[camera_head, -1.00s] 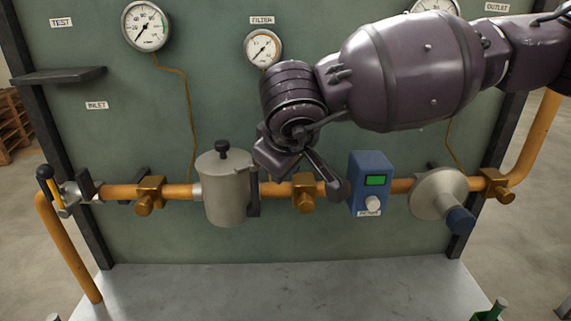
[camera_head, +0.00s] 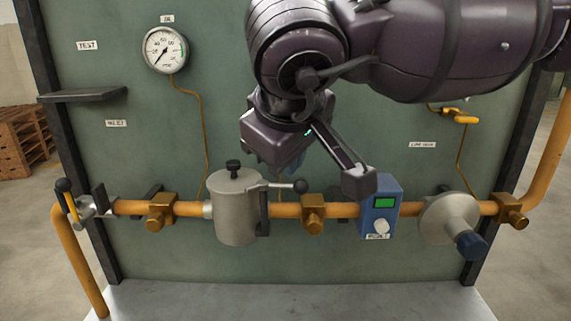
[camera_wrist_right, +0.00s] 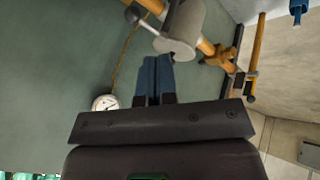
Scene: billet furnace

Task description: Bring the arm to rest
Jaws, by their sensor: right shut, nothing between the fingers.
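My right arm (camera_head: 450,50) comes in from the upper right of the head view and covers the upper middle of the panel. Its wrist hangs above the pipe, between the grey filter canister and the blue box. My right gripper (camera_wrist_right: 155,78) shows in the wrist view with its two blue-grey fingers together and nothing between them. The fingers are not clearly seen in the head view. In the wrist view the grey canister (camera_wrist_right: 182,30) lies beyond the fingertips; I cannot tell the exact gap. My left gripper is not in view.
The green panel (camera_head: 150,240) carries an orange pipe (camera_head: 285,210), the canister with a ball-ended lever (camera_head: 300,186), a blue box (camera_head: 380,210), a grey round fitting (camera_head: 445,218), a gauge (camera_head: 166,49) and a small shelf (camera_head: 82,95).

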